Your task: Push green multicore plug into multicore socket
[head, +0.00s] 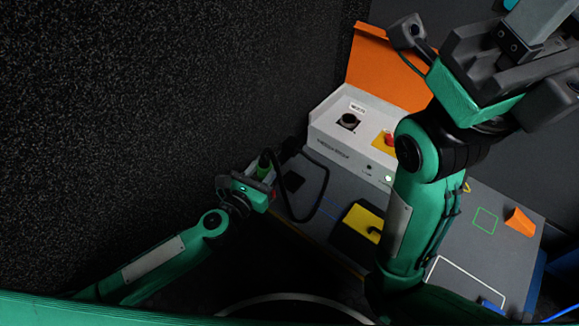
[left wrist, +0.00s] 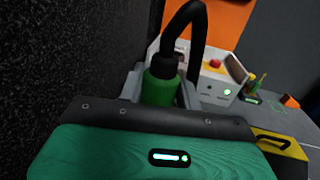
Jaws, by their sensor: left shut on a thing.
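The green multicore plug (head: 263,164) is held upright in my left gripper (head: 266,174), beside the dark wall. In the left wrist view the green plug (left wrist: 160,88) stands between the jaws, with a black cable curving up from its top. The round dark multicore socket (head: 348,120) is on the top of a white box, up and right of the plug and apart from it. The socket cannot be made out in the left wrist view. My right gripper (head: 495,50) is high at the upper right; its jaws cannot be read clearly.
The white box (head: 345,150) has a red button (head: 389,139) on a yellow plate, and an orange panel (head: 382,70) stands behind it. A yellow and black case (head: 362,222) lies in front. An orange wedge (head: 519,222) is at right on the grey bench (head: 455,245).

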